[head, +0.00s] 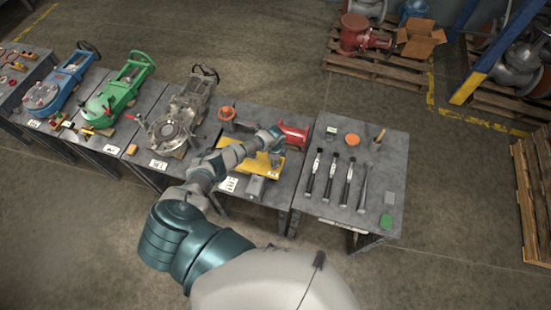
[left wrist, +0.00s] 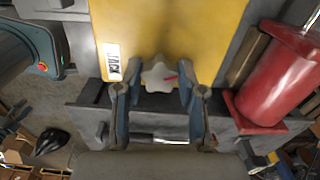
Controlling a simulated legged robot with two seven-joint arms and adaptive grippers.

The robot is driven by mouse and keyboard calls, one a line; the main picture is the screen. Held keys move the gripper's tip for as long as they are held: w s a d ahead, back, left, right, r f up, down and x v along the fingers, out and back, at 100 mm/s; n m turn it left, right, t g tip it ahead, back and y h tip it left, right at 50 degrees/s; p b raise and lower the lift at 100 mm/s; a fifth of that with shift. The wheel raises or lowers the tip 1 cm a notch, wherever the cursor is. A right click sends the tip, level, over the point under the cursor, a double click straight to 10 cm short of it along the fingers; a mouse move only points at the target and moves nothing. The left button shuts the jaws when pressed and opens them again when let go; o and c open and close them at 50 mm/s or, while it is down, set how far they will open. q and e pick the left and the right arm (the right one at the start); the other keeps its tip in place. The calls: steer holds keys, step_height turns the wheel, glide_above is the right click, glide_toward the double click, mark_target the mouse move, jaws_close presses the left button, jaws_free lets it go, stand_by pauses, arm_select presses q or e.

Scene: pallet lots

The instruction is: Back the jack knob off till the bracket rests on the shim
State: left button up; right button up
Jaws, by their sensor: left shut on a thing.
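A pale star-shaped jack knob (left wrist: 156,79) with a red mark shows in the left wrist view, at the near edge of the yellow bracket (left wrist: 180,30). A white label reading JACK (left wrist: 112,62) is beside it. My left gripper (left wrist: 159,85) has one finger on each side of the knob and is shut on it. In the head view my left gripper (head: 275,155) is over the yellow bracket (head: 244,169) on the bench, and the knob is too small to make out. I cannot make out the shim or any gap above it. My right gripper is not in view.
An orange part (head: 227,113) lies behind the bracket. The right-hand table (head: 330,205) holds several tools. Benches to the left carry grey, green and blue valves. Pallets stand behind on the floor.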

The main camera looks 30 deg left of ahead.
arm_select(q)
steer(key=shift+w+a+r+n+p, duration=0.15)
steer(key=shift+n+p, duration=0.35)
steer(key=shift+n, duration=0.35)
steer(key=shift+w+d+r+n+p, duration=0.1)
steer(key=shift+n+p, duration=0.4)
steer(key=shift+n, duration=0.35)
steer(key=shift+f, duration=0.1)
steer(key=o, duration=0.9)
steer(key=shift+o, duration=1.2)
steer(key=shift+s, duration=0.1)
steer(key=shift+f, duration=0.15)
steer(key=shift+s, duration=0.1)
step_height(320, 180, up, 12)
steer(key=shift+f, duration=0.1)
